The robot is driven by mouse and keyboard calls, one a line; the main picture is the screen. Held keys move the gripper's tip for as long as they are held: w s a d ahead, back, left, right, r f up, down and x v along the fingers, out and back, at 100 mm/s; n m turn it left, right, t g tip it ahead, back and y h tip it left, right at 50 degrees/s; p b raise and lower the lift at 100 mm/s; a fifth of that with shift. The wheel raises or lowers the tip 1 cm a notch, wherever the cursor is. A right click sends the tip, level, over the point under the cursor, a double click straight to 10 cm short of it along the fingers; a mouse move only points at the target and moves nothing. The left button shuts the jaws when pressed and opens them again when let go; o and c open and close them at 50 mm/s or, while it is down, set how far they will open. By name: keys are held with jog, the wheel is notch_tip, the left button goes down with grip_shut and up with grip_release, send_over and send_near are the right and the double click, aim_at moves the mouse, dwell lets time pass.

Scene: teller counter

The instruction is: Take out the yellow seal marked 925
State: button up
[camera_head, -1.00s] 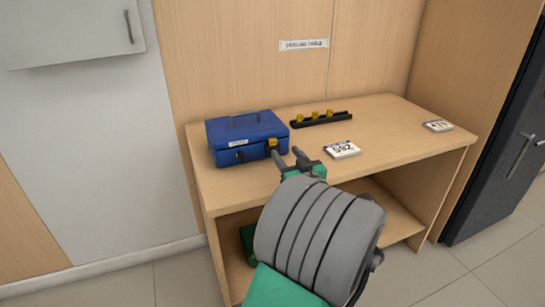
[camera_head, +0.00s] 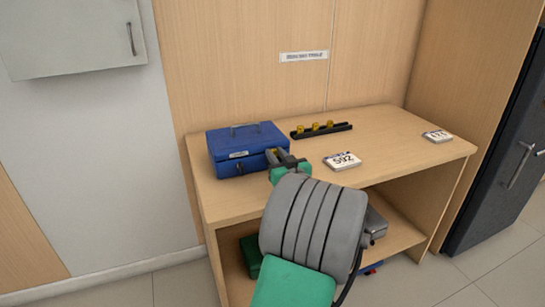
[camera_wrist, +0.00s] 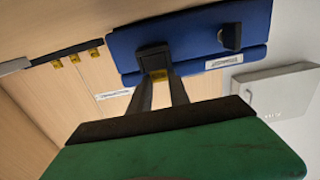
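A blue box (camera_head: 238,137) with a handle on its lid sits at the table's left end. A small yellow seal (camera_head: 283,150) is at its front, at the right. The wrist view shows the seal (camera_wrist: 160,76) below a dark fitting (camera_wrist: 152,57) on the box, between my two fingertips. I cannot tell whether the fingers press on it. My gripper (camera_head: 284,160) is at the box's front right. Three more yellow seals (camera_head: 316,126) stand in a black rack (camera_head: 338,128) behind the gripper. No number is readable on any seal.
A green case (camera_head: 251,254) is on the lower shelf. A dark cabinet (camera_head: 500,150) stands right. The table's right half is mostly clear.

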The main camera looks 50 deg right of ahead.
grip_shut()
